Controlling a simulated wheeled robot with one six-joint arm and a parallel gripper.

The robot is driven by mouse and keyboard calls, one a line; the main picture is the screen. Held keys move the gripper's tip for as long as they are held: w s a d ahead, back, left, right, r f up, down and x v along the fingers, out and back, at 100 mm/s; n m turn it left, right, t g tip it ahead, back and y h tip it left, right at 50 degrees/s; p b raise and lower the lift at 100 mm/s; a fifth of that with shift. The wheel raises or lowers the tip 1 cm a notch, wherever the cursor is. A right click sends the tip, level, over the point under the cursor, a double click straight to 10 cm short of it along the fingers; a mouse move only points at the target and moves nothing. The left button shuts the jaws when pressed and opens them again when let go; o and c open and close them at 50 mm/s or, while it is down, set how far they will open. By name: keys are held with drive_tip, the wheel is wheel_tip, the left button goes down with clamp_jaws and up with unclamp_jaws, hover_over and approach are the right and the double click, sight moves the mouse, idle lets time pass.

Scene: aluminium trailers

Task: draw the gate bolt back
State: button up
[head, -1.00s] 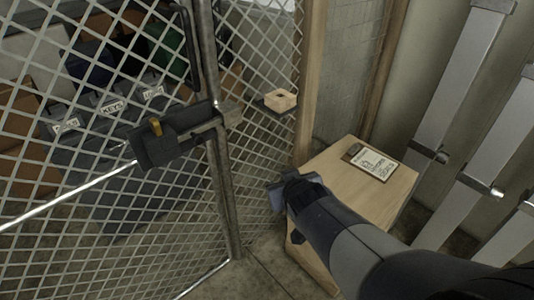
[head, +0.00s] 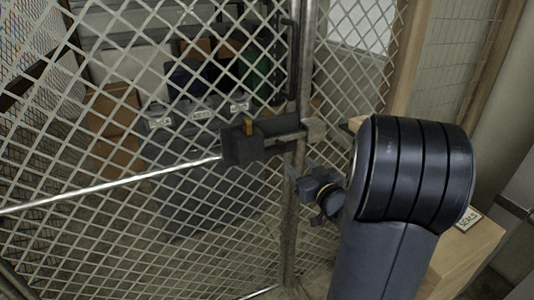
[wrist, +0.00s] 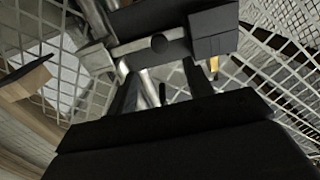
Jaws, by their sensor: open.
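A metal bar runs from the housing to a pale block on the post. My gripper (head: 313,187) is open and empty, just below and to the right of the bolt, apart from it in the head view. In the wrist view the dark housing (wrist: 212,30) and the metal bar (wrist: 145,48) lie beyond my open fingers (wrist: 160,88). The yellow handle shows there partly hidden at the right (wrist: 213,65).
A metal post (head: 291,225) stands behind my gripper. A wooden box (head: 462,255) with a sign is at the lower right, partly hidden by my arm. Dark labelled bins (head: 200,122) stand behind the mesh. A long shiny rod (head: 120,188) crosses the gate at left.

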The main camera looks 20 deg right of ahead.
sight(283, 147)
drive_tip(key=w+p, duration=0.1)
drive_tip(key=w, duration=0.9)
drive_tip(key=shift+w+a, duration=0.15)
drive_tip(key=shift+w, duration=0.05)
clamp_jaws()
